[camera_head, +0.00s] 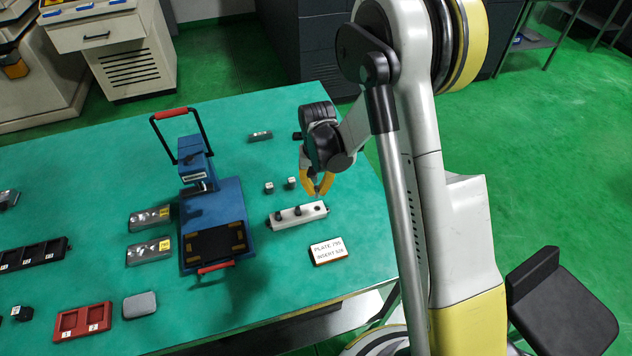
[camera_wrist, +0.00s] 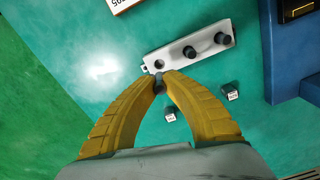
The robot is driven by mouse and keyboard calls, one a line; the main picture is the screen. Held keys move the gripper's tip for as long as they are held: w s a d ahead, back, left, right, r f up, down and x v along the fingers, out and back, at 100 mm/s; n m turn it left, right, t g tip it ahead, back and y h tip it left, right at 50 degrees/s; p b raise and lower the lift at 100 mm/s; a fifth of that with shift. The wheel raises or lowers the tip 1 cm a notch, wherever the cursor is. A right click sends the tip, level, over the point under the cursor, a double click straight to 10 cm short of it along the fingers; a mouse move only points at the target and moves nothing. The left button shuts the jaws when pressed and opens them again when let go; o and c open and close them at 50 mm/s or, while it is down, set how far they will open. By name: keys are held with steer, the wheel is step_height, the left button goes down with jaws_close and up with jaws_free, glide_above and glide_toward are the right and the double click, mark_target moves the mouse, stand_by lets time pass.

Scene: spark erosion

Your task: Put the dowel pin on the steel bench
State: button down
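My gripper (camera_head: 318,188) is over the right part of the teal-topped bench (camera_head: 350,225), close to the white block (camera_head: 290,219). In the wrist view its yellow fingertips (camera_wrist: 159,83) close together on a small dark cylinder, which looks like the dowel pin (camera_wrist: 159,88). The pin is beside the white block (camera_wrist: 172,60), near an open hole at the block's end. Two other dark pins (camera_wrist: 190,52) (camera_wrist: 222,38) stand in the block. The fingers hide part of the held pin; I cannot tell its height above the bench.
Two small dark cubes (camera_head: 269,187) (camera_head: 291,183) sit behind the block. A blue press (camera_head: 215,215) stands left, with grey plates, a red tray (camera_head: 82,321) and a black rack beyond. Bare bench lies right of the card.

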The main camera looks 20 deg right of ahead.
mark_target(317, 211)
steer(key=shift+s+f, duration=0.2)
steer(key=shift+f, duration=0.25)
steer(key=shift+f+b, duration=1.8)
steer(key=shift+f, duration=1.25)
steer(key=shift+f, duration=0.2)
steer(key=c, duration=1.5)
jaws_free()
steer(key=shift+r, duration=0.15)
